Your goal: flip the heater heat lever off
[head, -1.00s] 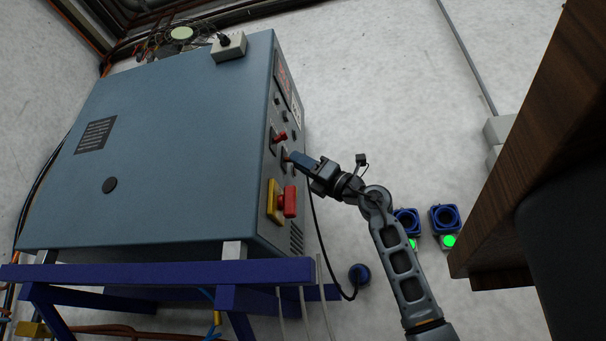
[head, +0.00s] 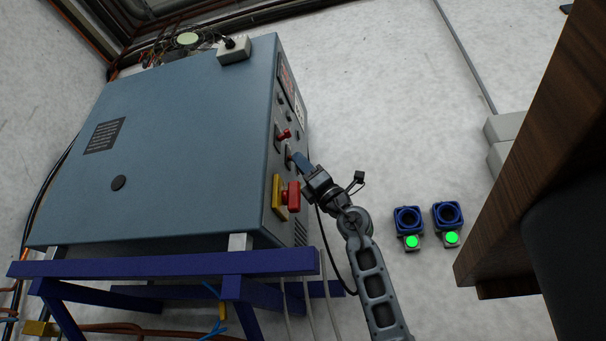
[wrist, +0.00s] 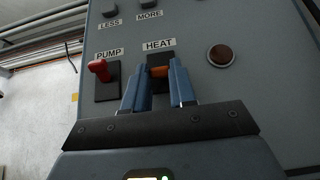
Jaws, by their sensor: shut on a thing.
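The heater (head: 190,150) is a large blue-grey cabinet with its control panel on the right side in the head view. The heat lever (wrist: 157,71) is orange and sits on a dark plate under the HEAT label (wrist: 158,44) in the wrist view. My gripper (wrist: 160,78) has its two blue fingers around the lever, one on each side, and is shut on it. In the head view my gripper (head: 299,160) meets the panel, and the lever itself is hidden there.
The red PUMP lever (wrist: 100,70) is just left of the heat lever. A round brown-red button (wrist: 221,55) is to its right. A wooden table edge (head: 510,160) is at right.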

